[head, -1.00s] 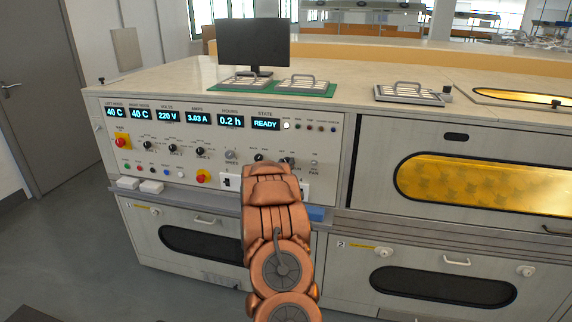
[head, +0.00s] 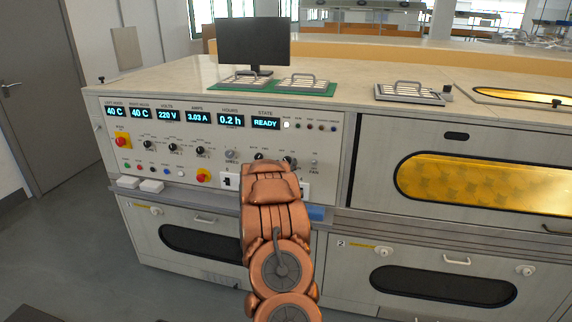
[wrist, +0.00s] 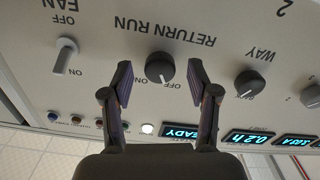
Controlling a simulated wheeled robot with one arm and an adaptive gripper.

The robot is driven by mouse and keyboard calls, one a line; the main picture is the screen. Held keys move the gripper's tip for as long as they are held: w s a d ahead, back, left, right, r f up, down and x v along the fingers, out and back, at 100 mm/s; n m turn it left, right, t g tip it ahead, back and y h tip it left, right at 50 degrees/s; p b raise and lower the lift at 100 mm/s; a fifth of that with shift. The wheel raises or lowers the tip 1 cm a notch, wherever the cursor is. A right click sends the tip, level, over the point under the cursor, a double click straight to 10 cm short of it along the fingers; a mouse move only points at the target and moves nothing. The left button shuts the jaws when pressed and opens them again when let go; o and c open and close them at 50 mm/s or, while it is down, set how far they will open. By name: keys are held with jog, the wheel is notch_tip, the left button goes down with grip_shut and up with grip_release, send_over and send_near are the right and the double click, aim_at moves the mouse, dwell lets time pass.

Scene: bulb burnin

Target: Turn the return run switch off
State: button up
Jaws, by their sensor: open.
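The return run switch (wrist: 160,67) is a dark round knob with a light mark, under the upside-down RETURN RUN print in the wrist view. ON and OFF are printed by it; the mark appears to face the OFF print, but it is small. My gripper (wrist: 160,84) is open, one finger on each side of the knob, with visible gaps. I cannot tell how far the fingertips are from the panel. In the head view my arm hides the gripper, and the panel (head: 330,135) shows behind it.
The way knob (wrist: 249,83) is right of the fingers in the wrist view, and the fan toggle (wrist: 66,56) is to the left. Lit displays (wrist: 250,136) and a row of small lamps (wrist: 98,123) lie below them. A ledge (head: 190,196) runs under the panel.

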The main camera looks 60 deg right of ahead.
jog(key=v, duration=1.1)
jog(key=shift+r, duration=0.1)
dwell(0.5)
